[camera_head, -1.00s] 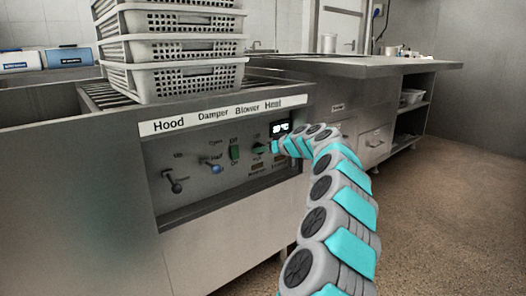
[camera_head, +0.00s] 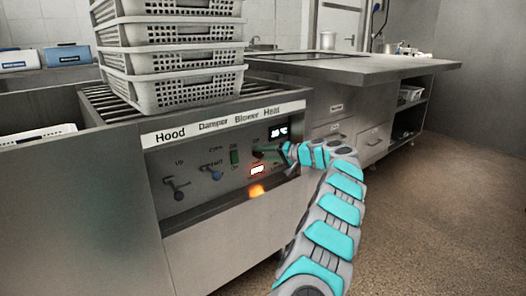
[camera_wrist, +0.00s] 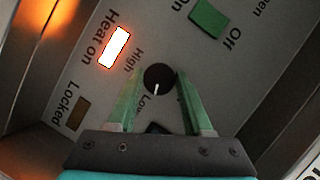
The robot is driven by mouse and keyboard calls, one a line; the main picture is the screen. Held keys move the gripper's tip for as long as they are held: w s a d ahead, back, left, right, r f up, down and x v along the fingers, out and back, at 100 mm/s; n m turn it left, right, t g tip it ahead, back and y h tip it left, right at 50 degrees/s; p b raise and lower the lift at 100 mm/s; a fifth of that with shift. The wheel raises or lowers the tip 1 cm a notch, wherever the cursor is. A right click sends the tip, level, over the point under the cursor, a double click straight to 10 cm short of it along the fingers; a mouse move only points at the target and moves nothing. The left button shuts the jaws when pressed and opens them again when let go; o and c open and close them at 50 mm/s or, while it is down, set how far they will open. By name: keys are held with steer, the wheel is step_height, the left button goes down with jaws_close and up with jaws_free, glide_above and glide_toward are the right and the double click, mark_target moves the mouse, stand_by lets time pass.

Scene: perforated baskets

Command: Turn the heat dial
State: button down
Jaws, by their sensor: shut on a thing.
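The heat dial (camera_wrist: 158,77) is a small round black knob with a white pointer line, between "High" and "Low" labels in the wrist view. Its line points toward the bottom of the picture. My gripper (camera_wrist: 156,80) has its two green fingers on either side of the dial and is shut on it. In the head view my gripper (camera_head: 264,153) is at the right part of the control panel (camera_head: 197,201), under the word "Heat", and mostly hides the dial. The "Heat on" lamp (camera_wrist: 115,47) glows white, and it also shows lit in the head view (camera_head: 257,170).
The green blower switch (camera_head: 234,157) is just left of my gripper; damper (camera_head: 216,175) and hood (camera_head: 175,184) levers are farther left. A small display (camera_head: 279,131) is above. Stacked perforated baskets (camera_head: 175,93) stand on top. An unlit "Locked" lamp (camera_wrist: 76,115) is nearby.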

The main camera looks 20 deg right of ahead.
steer(key=shift+f+m+y+p, duration=0.1)
steer(key=shift+m+y+p, duration=0.5)
steer(key=shift+m, duration=0.6)
steer(key=shift+t, duration=0.3)
steer(key=shift+c, duration=1.5)
jaws_free()
steer(key=shift+d, duration=0.1)
steer(key=v, duration=0.7)
steer(key=shift+s+d, duration=0.25)
steer(key=shift+d, duration=0.05)
